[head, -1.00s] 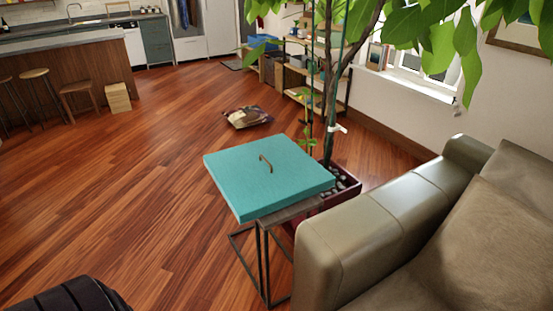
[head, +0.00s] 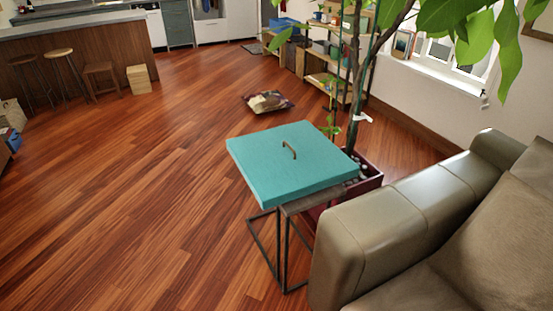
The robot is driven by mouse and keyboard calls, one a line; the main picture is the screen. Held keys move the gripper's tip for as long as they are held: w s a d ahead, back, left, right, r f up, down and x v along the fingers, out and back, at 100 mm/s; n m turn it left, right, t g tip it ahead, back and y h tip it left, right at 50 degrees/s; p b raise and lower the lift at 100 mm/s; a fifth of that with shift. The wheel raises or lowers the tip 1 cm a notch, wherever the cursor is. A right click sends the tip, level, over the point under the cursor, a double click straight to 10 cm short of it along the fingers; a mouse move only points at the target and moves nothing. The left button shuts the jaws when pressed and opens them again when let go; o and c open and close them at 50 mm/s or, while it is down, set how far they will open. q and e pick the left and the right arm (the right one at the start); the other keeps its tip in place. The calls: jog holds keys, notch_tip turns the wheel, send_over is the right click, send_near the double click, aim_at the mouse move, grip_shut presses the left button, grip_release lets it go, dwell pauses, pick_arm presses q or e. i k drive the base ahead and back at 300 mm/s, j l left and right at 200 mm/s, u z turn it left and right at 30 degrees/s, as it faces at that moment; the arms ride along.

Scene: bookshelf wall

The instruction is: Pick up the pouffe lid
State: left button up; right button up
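The lid is in the middle of the head view, in front of the potted plant and left of the sofa arm. Neither of my grippers shows in the head view.
A grey-green leather sofa (head: 400,230) stands close on the right of the table. A tall plant in a dark red pot (head: 369,182) is right behind. A patterned cushion (head: 268,102) lies on the floor. The wooden floor at left (head: 130,200) is clear.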

aim_at(281, 165)
jog(key=z, duration=3.8)
jog(key=k+l+z, duration=0.35)
jog(key=k, duration=0.2)
jog(key=k+l+z, duration=0.35)
jog(key=k+l+u, duration=0.1)
jog(key=u, duration=3.75)
jog(key=i+j+z, duration=0.25)
jog(key=i, duration=0.25)
